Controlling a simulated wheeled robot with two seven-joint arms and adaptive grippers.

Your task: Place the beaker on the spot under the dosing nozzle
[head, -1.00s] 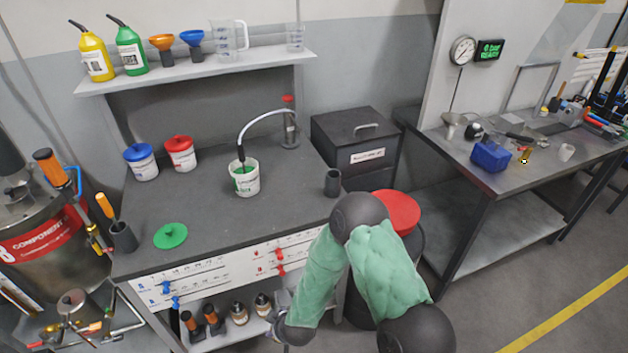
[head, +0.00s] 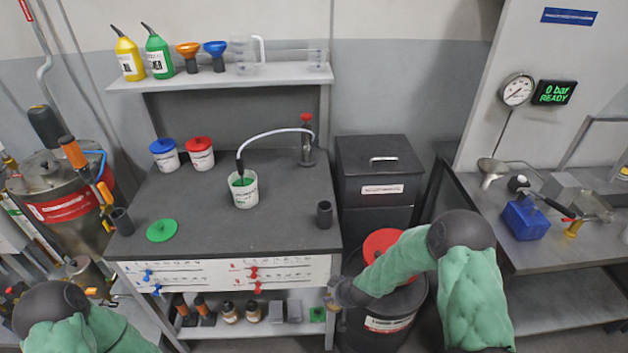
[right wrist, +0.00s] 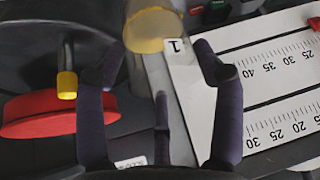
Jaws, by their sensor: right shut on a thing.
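My right gripper (right wrist: 157,58) is shut on a clear vessel with an amber bottom (right wrist: 155,30), which looks like the beaker; its upper part is cut off by the picture edge. In the head view the right gripper (head: 335,298) is small, low beside the bench's front right corner, and its hold is hard to make out. A curved white hose (head: 275,134) ends in a dark nozzle (head: 240,167) over a white tub (head: 244,192) on the bench. My left arm shows at the bottom left; its gripper is out of view.
The bench top (head: 280,215) is clear around the tub, with a green lid (head: 162,230) at left and a dark cup (head: 324,214) at right. A red-lidded drum (head: 383,243) stands beside the bench. A scale panel (head: 215,273) fronts the bench.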

